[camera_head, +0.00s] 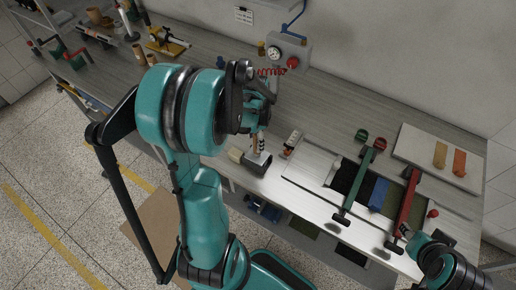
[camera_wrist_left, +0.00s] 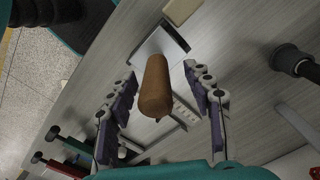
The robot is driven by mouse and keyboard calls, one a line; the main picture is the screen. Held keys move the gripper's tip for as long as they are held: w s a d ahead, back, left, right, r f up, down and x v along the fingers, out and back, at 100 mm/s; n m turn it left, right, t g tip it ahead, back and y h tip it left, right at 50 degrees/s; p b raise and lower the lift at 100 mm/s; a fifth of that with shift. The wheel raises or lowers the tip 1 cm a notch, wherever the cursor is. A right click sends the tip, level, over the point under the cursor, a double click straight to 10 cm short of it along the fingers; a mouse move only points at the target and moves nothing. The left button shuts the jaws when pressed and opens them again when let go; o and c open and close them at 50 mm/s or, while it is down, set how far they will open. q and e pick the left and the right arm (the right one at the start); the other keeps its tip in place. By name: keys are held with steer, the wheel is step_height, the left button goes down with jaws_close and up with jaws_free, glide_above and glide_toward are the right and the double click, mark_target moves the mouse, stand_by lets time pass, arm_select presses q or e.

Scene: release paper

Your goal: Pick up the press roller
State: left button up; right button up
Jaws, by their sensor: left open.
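The press roller stands on the table with its brown handle (camera_wrist_left: 156,88) pointing up toward the left wrist camera. In the head view the metal frame (camera_head: 258,159) stands near the table's front edge, below my left gripper (camera_head: 257,115). My left gripper is open in the left wrist view (camera_wrist_left: 160,76), with one finger on each side of the handle and visible gaps to it. My right gripper (camera_head: 408,234) is at the lower right; its jaws are too small to judge.
A framed board with green (camera_head: 354,184) and red (camera_head: 407,203) bars lies to the right. A gauge box (camera_head: 287,52) stands against the wall. A small labelled item (camera_head: 292,142) lies close to the roller. Tools crowd the table's left end.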

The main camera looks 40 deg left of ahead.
arm_select(q)
steer(key=f, duration=0.3)
steer(key=f+b, duration=0.1)
steer(key=shift+d+f, duration=0.25)
steer(key=shift+f, duration=0.1)
jaws_close()
steer(key=shift+r, duration=0.1)
